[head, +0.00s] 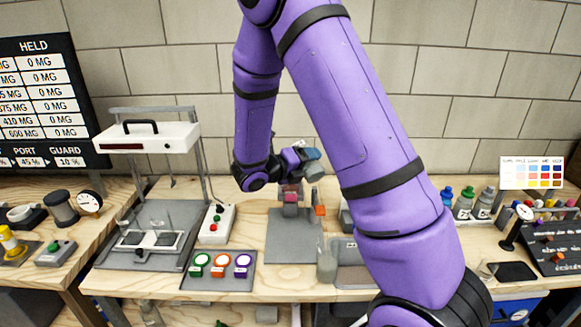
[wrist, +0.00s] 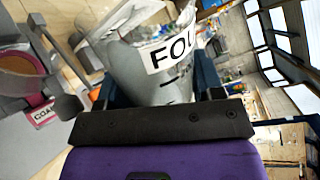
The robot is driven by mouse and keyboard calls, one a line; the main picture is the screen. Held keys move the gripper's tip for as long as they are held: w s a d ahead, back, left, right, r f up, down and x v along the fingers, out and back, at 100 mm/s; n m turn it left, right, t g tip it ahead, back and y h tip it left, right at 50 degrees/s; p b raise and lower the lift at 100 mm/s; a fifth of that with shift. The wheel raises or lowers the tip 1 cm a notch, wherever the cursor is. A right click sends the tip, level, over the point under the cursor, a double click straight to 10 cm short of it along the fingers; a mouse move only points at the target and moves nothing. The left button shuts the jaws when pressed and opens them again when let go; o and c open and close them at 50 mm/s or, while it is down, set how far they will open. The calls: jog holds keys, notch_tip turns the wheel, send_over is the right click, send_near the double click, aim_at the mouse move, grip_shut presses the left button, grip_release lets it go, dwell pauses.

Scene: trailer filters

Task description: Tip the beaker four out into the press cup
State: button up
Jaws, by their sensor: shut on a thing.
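My gripper (head: 300,158) hangs above the middle of the bench. In the wrist view its jaws (wrist: 155,90) are shut on a grey beaker (wrist: 140,68) with a white label starting "FOU"; the rest of the label is cut off. In the head view the beaker (head: 314,170) is small and partly hidden by the gripper, and its contents cannot be made out. Below it stands a small stand with a pinkish part (head: 291,194). The wrist view shows a pink-edged round holder (wrist: 22,75) labelled "COAR" beside the beaker. I cannot tell which part is the press cup.
A clear beaker (head: 327,266) stands at the bench front. A grey plate (head: 290,240) lies under the stand, with an orange piece (head: 320,210) beside it. A white-topped frame (head: 148,138) and coloured rings (head: 221,265) are left.

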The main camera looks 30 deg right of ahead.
jog(key=shift+f+n, duration=0.15)
jog(key=shift+n, duration=0.45)
dwell(0.3)
jog(key=shift+w+r+n+g, duration=0.4)
jog(key=shift+w+r+n, duration=0.2)
jog(key=shift+n, duration=0.2)
dwell(0.8)
jog(key=shift+w+f+n, duration=0.2)
jog(key=shift+f+n, duration=0.1)
jog(key=shift+n, duration=0.4)
dwell(1.0)
jog(key=shift+w+d+r+n+g+p, duration=0.1)
jog(key=shift+w+r+n+g+p, duration=0.2)
jog(key=shift+w+r+n, duration=0.5)
jog(key=shift+w+r+n+g+p, duration=0.1)
jog(key=shift+r+n+g+p, duration=0.25)
jog(key=shift+n, duration=0.85)
dwell(1.8)
